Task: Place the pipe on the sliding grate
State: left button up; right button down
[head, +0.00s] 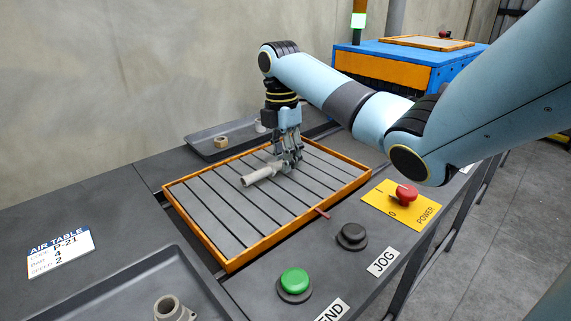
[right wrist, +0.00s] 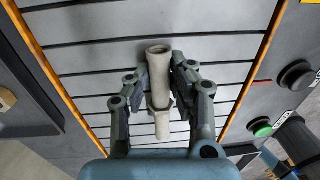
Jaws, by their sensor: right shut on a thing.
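The pipe (head: 262,174) is a light grey-beige tube with an open end. My right gripper (head: 291,163) is shut on it over the far part of the sliding grate (head: 225,218), a grey slatted panel in an orange frame. In the right wrist view the pipe (right wrist: 159,88) stands between the two fingers of the gripper (right wrist: 160,82), with the slats (right wrist: 90,58) behind it. The pipe lies about level, at or just above the slats; I cannot tell if it touches them. My left gripper is not in view.
A tray (head: 203,147) behind the grate holds a tan nut (head: 221,142) and a pale part. A front-left tray (head: 120,283) holds a beige fitting (head: 172,308). A green button (head: 294,282), black knob (head: 352,235) and red power switch (head: 406,193) line the right side.

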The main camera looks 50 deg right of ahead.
jog(key=shift+f, duration=0.6)
jog(key=shift+f, duration=0.1)
jog(key=c, duration=1.2)
grip_release()
jog(key=shift+f, duration=0.15)
jog(key=r, duration=0.5)
jog(key=r+p, duration=0.1)
jog(key=r, duration=0.1)
jog(key=shift+w+d+r, duration=0.1)
jog(key=shift+w+r, duration=0.05)
jog(key=shift+w, duration=0.15)
jog(key=shift+w+r+p, duration=0.2)
jog(key=shift+r+p, duration=2.05)
jog(key=shift+r, duration=0.35)
